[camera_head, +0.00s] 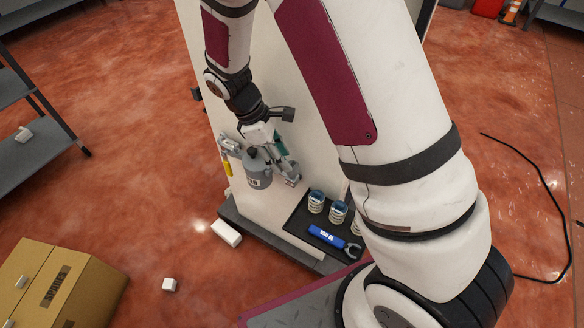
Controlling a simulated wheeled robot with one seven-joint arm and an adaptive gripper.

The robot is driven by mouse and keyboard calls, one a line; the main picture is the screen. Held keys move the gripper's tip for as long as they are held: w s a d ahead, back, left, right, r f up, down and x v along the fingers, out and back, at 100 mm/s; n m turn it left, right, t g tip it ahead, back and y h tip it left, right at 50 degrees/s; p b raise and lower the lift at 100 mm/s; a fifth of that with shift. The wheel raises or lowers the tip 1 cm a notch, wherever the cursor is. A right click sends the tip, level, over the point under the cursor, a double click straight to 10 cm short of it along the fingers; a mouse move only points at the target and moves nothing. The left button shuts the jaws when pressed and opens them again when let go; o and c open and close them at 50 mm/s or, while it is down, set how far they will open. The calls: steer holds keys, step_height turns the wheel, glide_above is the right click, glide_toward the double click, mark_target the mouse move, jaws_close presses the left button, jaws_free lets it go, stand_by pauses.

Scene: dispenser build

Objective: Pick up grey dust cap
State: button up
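My gripper (264,140) hangs in front of the upright pale panel (213,110), pointing down at the dispenser parts. Its fingers are small and overlap the parts behind them, so I cannot tell whether they are open or shut. A grey canister (258,178) with a label and a dark top sits just below and left of the gripper. A small grey piece (291,181) shows to the right of the canister. I cannot tell which grey part is the dust cap, or whether the gripper touches it.
My arm hides the tray's right side. A white block (226,233) lies left of it. A cardboard box (75,285) stands at lower left.

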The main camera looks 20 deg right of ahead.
steer(key=x, duration=0.3)
steer(key=shift+d+f, duration=0.2)
steer(key=shift+f, duration=0.1)
steer(key=c, duration=0.4)
steer(key=shift+s, duration=0.1)
steer(key=shift+c, duration=0.2)
steer(key=shift+r, duration=0.1)
